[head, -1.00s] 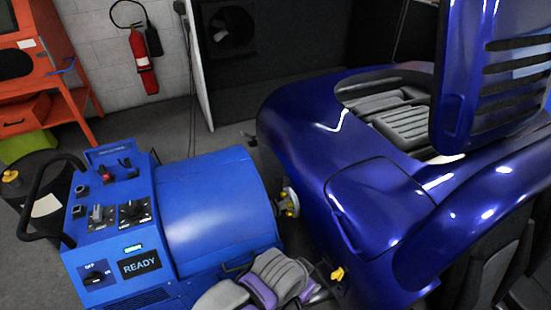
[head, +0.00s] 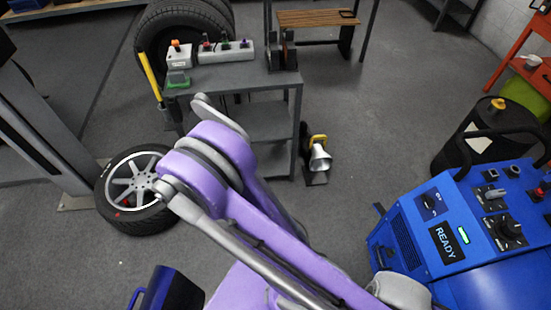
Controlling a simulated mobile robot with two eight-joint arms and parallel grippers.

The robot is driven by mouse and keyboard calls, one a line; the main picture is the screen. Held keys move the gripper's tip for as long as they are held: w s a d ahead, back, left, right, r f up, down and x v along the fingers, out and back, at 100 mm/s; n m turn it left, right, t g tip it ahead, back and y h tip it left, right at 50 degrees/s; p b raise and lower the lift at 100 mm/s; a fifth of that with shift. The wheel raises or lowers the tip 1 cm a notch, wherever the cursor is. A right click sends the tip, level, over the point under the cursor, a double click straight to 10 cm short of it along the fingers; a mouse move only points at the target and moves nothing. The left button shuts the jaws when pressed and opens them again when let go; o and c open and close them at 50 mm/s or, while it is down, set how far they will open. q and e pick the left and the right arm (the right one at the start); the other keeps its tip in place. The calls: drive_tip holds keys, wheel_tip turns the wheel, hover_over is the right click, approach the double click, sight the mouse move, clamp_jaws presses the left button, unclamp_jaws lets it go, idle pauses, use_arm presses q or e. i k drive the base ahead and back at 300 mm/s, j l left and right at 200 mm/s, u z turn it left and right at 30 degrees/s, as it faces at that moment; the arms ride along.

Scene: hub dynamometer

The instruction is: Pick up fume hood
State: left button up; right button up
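No object that I can clearly identify as a fume hood is in view. A pale cone-shaped piece with a yellow and black part (head: 319,157) sits on the floor beside the grey workbench; I cannot tell whether it is the hood. A purple and grey arm of mine reaches up from the bottom middle and hides part of the floor and bench. Neither gripper's fingertips can be made out. A small grey part of mine also shows at the bottom edge, in front of the blue machine.
A grey workbench (head: 228,76) with control boxes stands at the back. A wheel (head: 137,190) lies at the left. The blue READY console (head: 470,225) and a black drum (head: 487,133) stand at the right. Open floor lies between bench and console.

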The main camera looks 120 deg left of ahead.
sight(315, 174)
drive_tip(key=u, duration=3.5)
drive_tip(key=i+u, duration=0.5)
drive_tip(key=i, duration=1.85)
